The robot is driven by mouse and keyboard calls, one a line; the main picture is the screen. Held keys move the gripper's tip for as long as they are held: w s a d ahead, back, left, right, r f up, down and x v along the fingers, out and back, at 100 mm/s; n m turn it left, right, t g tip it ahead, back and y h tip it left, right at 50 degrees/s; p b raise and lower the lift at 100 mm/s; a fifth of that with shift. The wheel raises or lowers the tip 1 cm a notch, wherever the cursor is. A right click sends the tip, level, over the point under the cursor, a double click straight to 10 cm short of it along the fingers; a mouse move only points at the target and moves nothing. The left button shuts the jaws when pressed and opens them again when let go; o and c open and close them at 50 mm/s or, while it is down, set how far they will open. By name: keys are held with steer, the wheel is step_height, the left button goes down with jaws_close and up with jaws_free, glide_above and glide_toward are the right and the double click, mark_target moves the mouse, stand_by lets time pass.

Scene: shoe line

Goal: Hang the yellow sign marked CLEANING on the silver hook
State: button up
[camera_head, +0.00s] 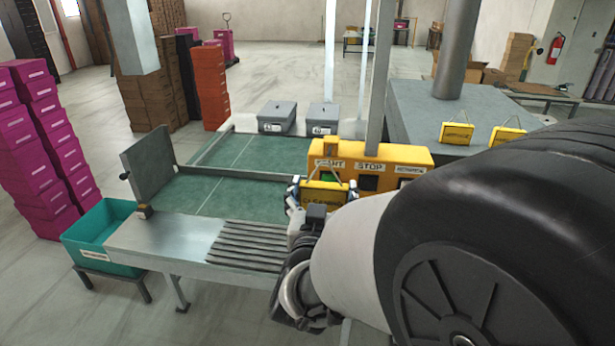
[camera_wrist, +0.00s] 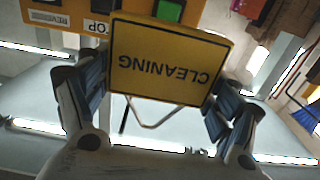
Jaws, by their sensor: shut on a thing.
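My gripper (camera_head: 322,190) is shut on the yellow CLEANING sign (camera_head: 325,200), in front of the yellow control box (camera_head: 380,153). The wrist view shows the sign (camera_wrist: 168,62) between the two fingers of my gripper (camera_wrist: 150,90), its black lettering upside down. A thin wire loop (camera_wrist: 155,124) shows at the sign's lower edge in that view. The sign hides part of the control box in the head view. I cannot make out the silver hook in either view.
Two other yellow signs (camera_head: 457,133) (camera_head: 508,136) stand on the grey cabinet (camera_head: 420,105) at right. A grey post (camera_head: 381,80) rises behind the control box. The green-topped line (camera_head: 225,195) lies left of my gripper, with two grey boxes (camera_head: 277,117) (camera_head: 322,119) at its back.

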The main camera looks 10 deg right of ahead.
mark_target(328, 176)
steer(key=shift+f+p+x, duration=0.15)
steer(key=shift+p+x, duration=0.05)
steer(key=shift+x, duration=1.8)
steer(key=shift+f+p+x, duration=0.2)
steer(key=shift+x, duration=1.85)
steer(key=shift+w+d+f+b, duration=0.2)
steer(key=shift+w+f+b, duration=0.45)
steer(key=shift+b, duration=0.25)
steer(key=o, duration=1)
